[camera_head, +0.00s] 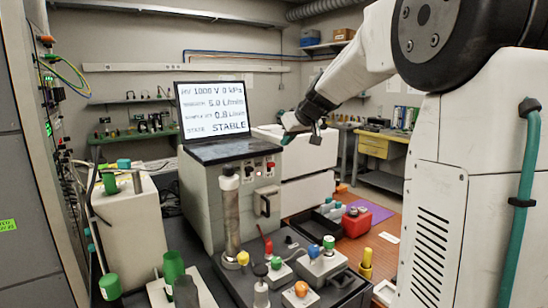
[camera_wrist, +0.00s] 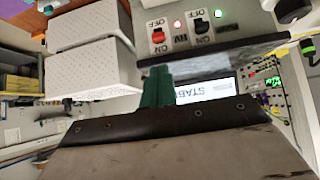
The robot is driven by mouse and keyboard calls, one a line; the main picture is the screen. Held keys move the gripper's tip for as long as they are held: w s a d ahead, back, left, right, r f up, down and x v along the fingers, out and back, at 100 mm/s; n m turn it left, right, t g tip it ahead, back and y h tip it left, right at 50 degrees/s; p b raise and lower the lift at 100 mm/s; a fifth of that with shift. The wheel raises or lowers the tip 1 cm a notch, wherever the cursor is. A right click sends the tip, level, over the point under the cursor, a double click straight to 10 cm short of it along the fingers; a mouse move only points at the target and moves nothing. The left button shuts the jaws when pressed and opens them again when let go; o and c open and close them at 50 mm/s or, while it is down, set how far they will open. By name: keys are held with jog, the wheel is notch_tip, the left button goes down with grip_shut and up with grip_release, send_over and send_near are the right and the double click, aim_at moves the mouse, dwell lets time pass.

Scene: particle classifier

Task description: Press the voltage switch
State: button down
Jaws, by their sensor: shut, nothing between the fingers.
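The grey classifier box (camera_head: 222,190) carries a screen (camera_head: 213,110) reading "HV 1000 V" and "STABLE". Its front panel has a red switch (camera_head: 271,166) and a black switch (camera_head: 248,171). My gripper (camera_head: 288,138) is above and right of the panel, apart from the switches. Its green fingers (camera_wrist: 157,76) are shut and empty.
A white box (camera_head: 305,165) stands right of the classifier. The wrist view shows the screen edge (camera_wrist: 210,90) close beside my fingers.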

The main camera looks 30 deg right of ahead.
aim_at(271, 165)
jog(key=shift+f, duration=0.1)
jog(key=x, duration=1)
